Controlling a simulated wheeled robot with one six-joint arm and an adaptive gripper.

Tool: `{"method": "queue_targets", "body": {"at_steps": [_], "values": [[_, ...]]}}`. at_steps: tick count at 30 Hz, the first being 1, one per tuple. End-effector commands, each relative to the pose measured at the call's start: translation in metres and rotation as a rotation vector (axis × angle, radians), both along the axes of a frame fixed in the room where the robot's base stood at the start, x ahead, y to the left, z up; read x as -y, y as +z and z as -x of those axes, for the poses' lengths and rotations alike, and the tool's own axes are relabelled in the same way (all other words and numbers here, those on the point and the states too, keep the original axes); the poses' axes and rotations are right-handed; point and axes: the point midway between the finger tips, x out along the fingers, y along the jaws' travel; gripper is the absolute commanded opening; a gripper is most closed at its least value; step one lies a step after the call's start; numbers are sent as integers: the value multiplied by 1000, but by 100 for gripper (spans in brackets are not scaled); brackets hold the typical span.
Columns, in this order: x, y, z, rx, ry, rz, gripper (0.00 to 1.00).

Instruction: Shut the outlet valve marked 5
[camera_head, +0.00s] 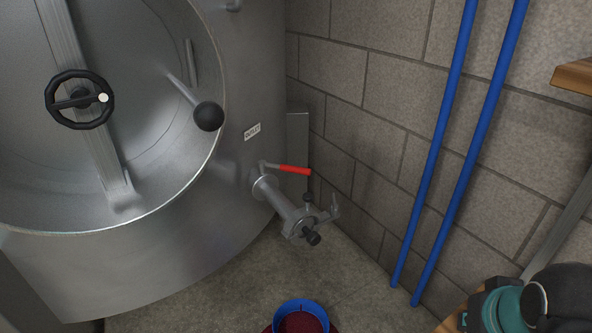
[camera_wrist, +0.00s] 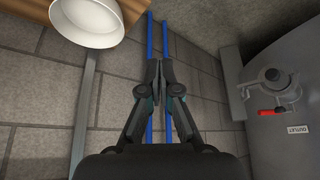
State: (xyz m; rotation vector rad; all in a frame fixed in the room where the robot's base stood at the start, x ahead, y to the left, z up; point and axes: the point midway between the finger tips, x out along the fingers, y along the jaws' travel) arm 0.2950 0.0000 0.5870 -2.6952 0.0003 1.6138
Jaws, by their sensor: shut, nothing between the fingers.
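The outlet valve (camera_head: 290,211) is a metal pipe fitting low on the steel tank's right side. Its red lever (camera_head: 294,170) points right, above the pipe. A tag (camera_head: 252,131) reading OUTLET sits above it; I cannot read a 5. In the wrist view the valve (camera_wrist: 265,88), its red lever (camera_wrist: 273,113) and the tag (camera_wrist: 297,130) show at the right. My gripper (camera_wrist: 158,68) is shut and empty in the wrist view, apart from the valve, in front of the blue pipes and block wall. In the head view only part of my arm shows at bottom right.
The steel tank (camera_head: 200,245) has a round door with a black handwheel (camera_head: 80,100) and a black knob (camera_head: 208,116). Two blue pipes (camera_head: 450,170) run down the wall. A blue-rimmed container (camera_head: 301,305) stands on the floor below the valve. A wooden shelf (camera_head: 575,77) juts out at upper right.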

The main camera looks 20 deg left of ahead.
Motion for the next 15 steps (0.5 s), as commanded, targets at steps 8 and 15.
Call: {"method": "queue_targets", "body": {"at_steps": [8, 15], "values": [[-23, 32, -42, -29, 11, -6, 0], [-89, 73, -118, -61, 10, -7, 0]]}}
